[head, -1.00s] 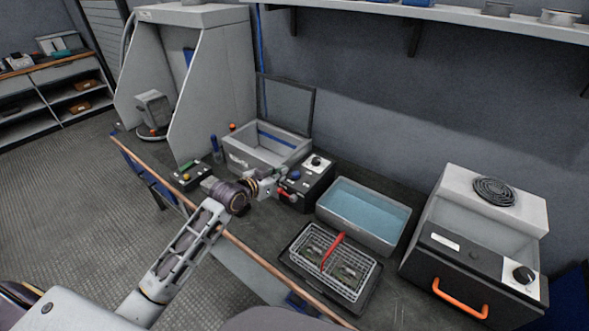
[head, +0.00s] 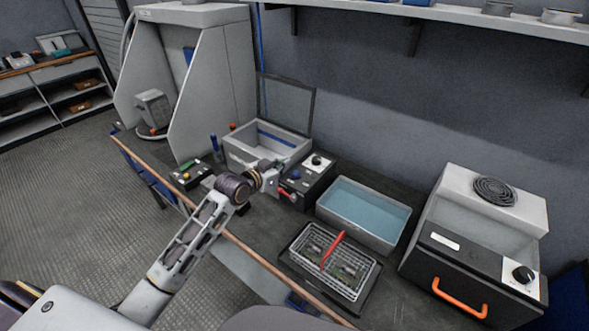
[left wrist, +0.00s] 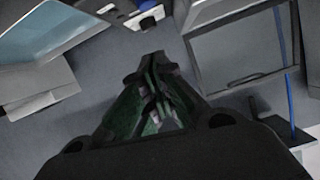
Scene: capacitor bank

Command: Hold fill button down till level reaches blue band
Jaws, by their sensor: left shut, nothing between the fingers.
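The open-lidded grey tank (head: 237,152) stands behind my left gripper, with a blue band (head: 284,141) along its inner back wall. No liquid level can be made out in it. To its right is a black control box (head: 316,184) with a blue button (head: 296,174), a white-plated dial (head: 317,161) and a red part low on its front. My left gripper (head: 275,181) is shut and empty, close to the box's left side; contact with the button cannot be told. In the left wrist view, the shut fingers (left wrist: 154,66) point toward the box's white plate (left wrist: 146,11). My right gripper is out of view.
A tray of blue liquid (head: 366,210) is right of the control box, with a wire basket (head: 330,262) with a red handle in front. A grey machine with an orange handle (head: 460,298) stands farther right.

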